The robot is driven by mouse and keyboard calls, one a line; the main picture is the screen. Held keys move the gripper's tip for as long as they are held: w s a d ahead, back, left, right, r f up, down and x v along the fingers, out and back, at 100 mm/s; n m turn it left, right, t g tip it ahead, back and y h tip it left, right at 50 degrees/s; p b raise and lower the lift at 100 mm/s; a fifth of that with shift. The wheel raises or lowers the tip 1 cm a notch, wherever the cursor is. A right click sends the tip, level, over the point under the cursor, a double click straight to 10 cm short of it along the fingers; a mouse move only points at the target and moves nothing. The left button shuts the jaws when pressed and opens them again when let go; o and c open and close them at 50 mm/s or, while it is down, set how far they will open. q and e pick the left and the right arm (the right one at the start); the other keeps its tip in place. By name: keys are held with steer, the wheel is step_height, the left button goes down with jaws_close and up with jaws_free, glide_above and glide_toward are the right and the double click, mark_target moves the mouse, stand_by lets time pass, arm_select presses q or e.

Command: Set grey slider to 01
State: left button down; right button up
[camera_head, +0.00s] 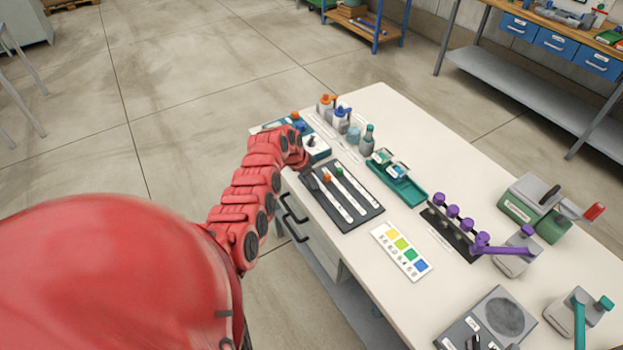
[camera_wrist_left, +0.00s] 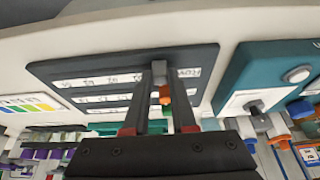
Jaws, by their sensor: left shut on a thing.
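The slider panel (camera_head: 362,214) is a dark plate with three pale, labelled tracks, near the front edge of the table. It also shows in the left wrist view (camera_wrist_left: 215,57). The grey slider knob (camera_wrist_left: 158,67) sits near the right end of its track there. My left gripper (camera_wrist_left: 160,75) is shut on this knob, one finger on each side. In the head view the left gripper (camera_head: 312,178) is at the panel's left end and hides the grey knob. An orange knob (camera_head: 327,177) and a green knob (camera_head: 339,171) sit on the other tracks. The track labels are too small to read surely.
A teal tray (camera_head: 405,190) lies behind the panel. A colour chart (camera_head: 401,251) and purple-handled valves (camera_head: 453,212) stand to the right. In the left wrist view a teal box (camera_wrist_left: 255,75) is close to the gripper's right. Bare tabletop lies around the panel.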

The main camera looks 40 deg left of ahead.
mark_target(323, 194)
arm_select(q)
steer(key=d+p, duration=0.1)
steer(key=s+d+p, duration=0.1)
steer(key=shift+d+r, duration=0.2)
steer(key=shift+d, duration=0.2)
steer(key=shift+s+d+f, duration=0.1)
steer(key=shift+d, duration=0.2)
steer(key=c, duration=0.7)
jaws_free()
